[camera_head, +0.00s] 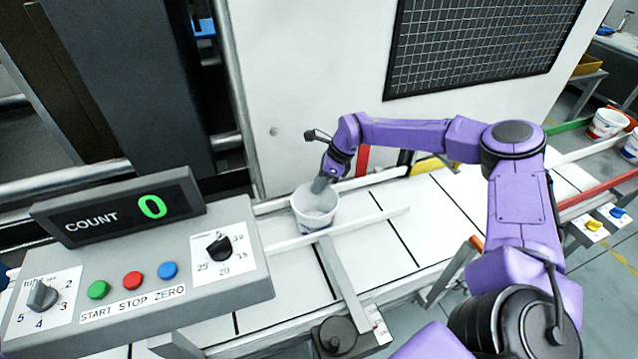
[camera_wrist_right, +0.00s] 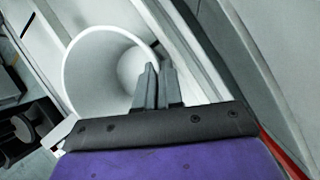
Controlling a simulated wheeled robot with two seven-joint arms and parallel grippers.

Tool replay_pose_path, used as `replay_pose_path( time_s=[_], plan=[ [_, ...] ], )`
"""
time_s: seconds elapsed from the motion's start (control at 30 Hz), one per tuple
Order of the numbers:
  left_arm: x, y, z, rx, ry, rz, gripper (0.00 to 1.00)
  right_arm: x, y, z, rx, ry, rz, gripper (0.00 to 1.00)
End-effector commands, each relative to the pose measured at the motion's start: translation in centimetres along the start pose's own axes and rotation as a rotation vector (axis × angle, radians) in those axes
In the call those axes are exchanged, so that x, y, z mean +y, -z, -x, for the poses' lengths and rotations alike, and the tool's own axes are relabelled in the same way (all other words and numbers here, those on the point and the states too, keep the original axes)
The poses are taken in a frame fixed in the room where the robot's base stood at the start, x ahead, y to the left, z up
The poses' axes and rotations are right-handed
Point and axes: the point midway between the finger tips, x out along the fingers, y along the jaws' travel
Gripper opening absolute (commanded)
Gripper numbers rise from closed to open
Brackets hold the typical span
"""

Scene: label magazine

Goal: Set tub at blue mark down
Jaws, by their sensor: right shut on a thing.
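A white, open-topped tub (camera_head: 315,222) stands upright at the guide rails over the white slatted conveyor. My right gripper (camera_head: 320,184) is shut on the tub's rim, coming down from above. In the right wrist view the two dark fingers (camera_wrist_right: 158,84) are close together at the rim of the tub (camera_wrist_right: 92,72). I cannot tell whether the tub's base touches the conveyor. I cannot make out a blue mark on the conveyor. My left gripper is not in view.
A control box (camera_head: 150,285) with a display reading 0, buttons and dials fills the front left. A rail (camera_head: 350,221) runs beside the tub, and a crossbar (camera_head: 342,280) lies in front. The conveyor (camera_head: 395,245) is bare to the right. More tubs (camera_head: 606,124) stand far right.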

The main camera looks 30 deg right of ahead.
Motion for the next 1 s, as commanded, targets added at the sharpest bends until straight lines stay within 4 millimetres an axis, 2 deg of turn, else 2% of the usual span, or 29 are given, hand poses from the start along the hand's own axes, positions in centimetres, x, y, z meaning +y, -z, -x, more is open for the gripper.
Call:
replay_pose_path(
  time_s=[0.23, 0.3, 0.33, 0.67, 0.77, 1.0],
  plan=[
    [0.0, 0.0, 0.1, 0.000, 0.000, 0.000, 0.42, -0.1, 0.2, -0.5, 0.000, 0.001, 0.001, 0.00],
    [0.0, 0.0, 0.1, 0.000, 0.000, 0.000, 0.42, -0.1, 0.2, -0.5, 0.000, 0.001, 0.001, 0.29],
    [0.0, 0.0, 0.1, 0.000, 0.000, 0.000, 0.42, -0.1, 0.2, -0.5, 0.000, 0.001, 0.001, 0.32],
    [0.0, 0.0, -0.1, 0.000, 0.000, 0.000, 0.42, -0.2, 0.2, 0.0, -0.002, 0.002, 0.001, 0.32],
    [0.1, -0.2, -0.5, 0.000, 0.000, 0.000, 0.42, -0.2, 0.2, 1.6, -0.005, 0.004, 0.002, 0.32],
    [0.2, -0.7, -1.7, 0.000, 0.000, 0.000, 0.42, -0.2, 0.2, 7.8, -0.006, 0.005, 0.002, 0.32]
  ],
)
